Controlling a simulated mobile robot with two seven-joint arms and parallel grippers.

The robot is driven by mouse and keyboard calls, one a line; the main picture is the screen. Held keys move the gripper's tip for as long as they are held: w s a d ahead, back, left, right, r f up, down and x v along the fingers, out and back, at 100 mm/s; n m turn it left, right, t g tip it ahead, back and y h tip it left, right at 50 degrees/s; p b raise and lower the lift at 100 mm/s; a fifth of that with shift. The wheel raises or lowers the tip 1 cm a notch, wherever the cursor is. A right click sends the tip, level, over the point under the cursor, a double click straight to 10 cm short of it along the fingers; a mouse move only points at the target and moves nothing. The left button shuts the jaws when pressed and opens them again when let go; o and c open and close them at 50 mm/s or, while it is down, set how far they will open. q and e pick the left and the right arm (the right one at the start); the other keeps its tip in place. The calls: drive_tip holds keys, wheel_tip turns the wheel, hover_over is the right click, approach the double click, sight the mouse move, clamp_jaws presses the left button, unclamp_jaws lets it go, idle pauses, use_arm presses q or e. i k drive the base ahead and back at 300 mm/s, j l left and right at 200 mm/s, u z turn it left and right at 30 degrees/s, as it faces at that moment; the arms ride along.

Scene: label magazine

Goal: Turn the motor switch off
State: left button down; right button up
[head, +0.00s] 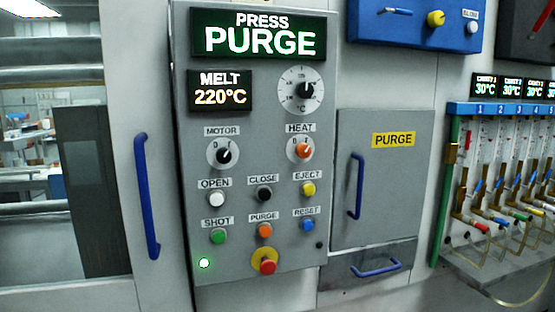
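The motor switch (223,155) is a black rotary knob on a round white dial, under the MOTOR label on the grey press control panel (190,250). Its pointer seems to lean to the upper right, toward the right-hand mark, but it is small and hard to read. The display (258,36) above reads PRESS PURGE. Neither of my grippers shows in the head view, so nothing of mine is seen touching the switch.
The orange heat knob (303,149) is right of the motor switch. Several push buttons and a red emergency stop (264,262) are below. A blue door handle (147,195) stands out at left, and a purge door (385,200) is at right. The space before the panel looks clear.

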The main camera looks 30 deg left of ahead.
sight(223, 155)
drive_tip(key=u, duration=1.35)
